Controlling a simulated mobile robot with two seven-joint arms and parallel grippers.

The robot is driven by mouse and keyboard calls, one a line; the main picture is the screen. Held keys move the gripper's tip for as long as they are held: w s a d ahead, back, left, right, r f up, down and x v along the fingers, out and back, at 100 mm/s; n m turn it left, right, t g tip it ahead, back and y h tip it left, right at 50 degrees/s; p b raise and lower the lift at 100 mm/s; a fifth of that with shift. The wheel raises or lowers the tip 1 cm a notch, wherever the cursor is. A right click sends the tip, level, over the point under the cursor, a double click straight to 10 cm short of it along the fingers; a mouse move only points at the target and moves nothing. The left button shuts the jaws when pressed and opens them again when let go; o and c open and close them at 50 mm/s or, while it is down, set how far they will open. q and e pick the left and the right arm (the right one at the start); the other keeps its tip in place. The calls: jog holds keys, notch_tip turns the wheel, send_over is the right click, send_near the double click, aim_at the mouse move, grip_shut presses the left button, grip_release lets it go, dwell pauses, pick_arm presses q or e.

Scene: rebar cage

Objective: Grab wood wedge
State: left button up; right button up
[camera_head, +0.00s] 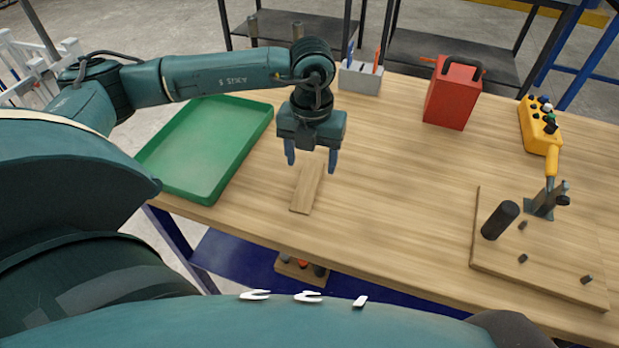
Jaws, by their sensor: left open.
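The wood wedge (305,192) is a small light-brown block lying on the wooden table (400,200), left of the table's middle. It lies lengthwise, slightly slanted, with its near end toward the front edge. My left gripper (311,164) points down over the wedge's far end. I cannot tell how high the fingertips are above the wedge. My right gripper is not in view.
A green tray (152,166) stands left of the wedge. A pen holder (360,78), a red box (452,97) and a yellow control box (540,125) stand toward the back. A wooden board (545,265) with pegs lies at right. The table's middle is clear.

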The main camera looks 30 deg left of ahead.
aim_at(310, 177)
pick_arm(q)
jog(key=f, duration=0.5)
jog(key=shift+w+a+p, duration=0.1)
jog(key=shift+a+p, duration=0.15)
jog(key=shift+p, duration=0.15)
jog(key=shift+c, duration=0.3)
jog(key=c, duration=1)
